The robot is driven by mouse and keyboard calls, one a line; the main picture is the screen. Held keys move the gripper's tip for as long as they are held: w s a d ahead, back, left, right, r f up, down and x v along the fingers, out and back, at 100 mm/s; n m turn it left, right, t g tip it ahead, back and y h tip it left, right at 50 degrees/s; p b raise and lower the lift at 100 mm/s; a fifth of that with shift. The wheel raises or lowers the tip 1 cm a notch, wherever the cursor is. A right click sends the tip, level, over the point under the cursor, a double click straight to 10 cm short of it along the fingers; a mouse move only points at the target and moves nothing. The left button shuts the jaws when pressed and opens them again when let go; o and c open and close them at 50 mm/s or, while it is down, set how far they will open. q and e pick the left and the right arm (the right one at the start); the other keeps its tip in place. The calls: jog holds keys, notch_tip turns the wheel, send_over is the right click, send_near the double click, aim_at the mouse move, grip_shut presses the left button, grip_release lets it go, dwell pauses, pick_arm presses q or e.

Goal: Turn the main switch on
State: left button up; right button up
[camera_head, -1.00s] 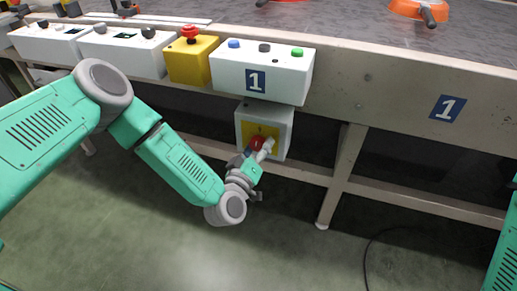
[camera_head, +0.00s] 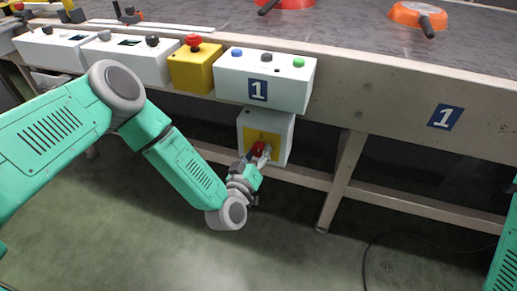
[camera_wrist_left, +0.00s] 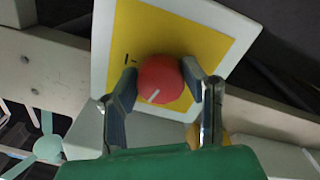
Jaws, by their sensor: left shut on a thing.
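The main switch is a red round knob (camera_head: 258,148) on a yellow plate (camera_wrist_left: 205,40), on the front of a white box (camera_head: 280,139) under the conveyor edge. In the left wrist view the knob (camera_wrist_left: 160,80) has a white line pointing to the lower left, and a black mark shows on the plate at the upper left. My left gripper (camera_head: 262,155) is shut on the knob, with one finger on each side. Its fingers in the wrist view (camera_wrist_left: 159,72) partly cover the knob's sides. My right gripper is out of view.
Above the switch box are a white button box (camera_head: 300,90) marked 1 and a yellow box (camera_head: 190,72) with a red button. A frame leg (camera_head: 341,180) stands right of the switch.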

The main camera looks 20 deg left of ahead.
pick_arm(q)
jog(key=m+p, duration=0.2)
jog(key=shift+s+m, duration=0.1)
jog(key=shift+m, duration=0.3)
jog(key=m+p, duration=0.2)
jog(key=m, duration=0.1)
jog(key=shift+p, duration=0.4)
jog(key=m+p, duration=0.1)
jog(key=m, duration=0.2)
jog(key=shift+f+m+p, duration=0.15)
jog(key=shift+m+p, duration=0.15)
jog(key=shift+m, duration=0.1)
jog(key=shift+s+a+m+g+p, duration=0.1)
jog(key=shift+m+g+p, duration=0.3)
jog(key=shift+m, duration=1.2)
jog(key=shift+f+y, duration=0.15)
jog(key=shift+y, duration=0.15)
jog(key=o, duration=1.1)
jog(key=shift+o, duration=0.2)
jog(key=shift+r, duration=0.2)
jog(key=s, duration=1.1)
jog(key=shift+s+a, duration=0.3)
jog(key=shift+s, duration=0.05)
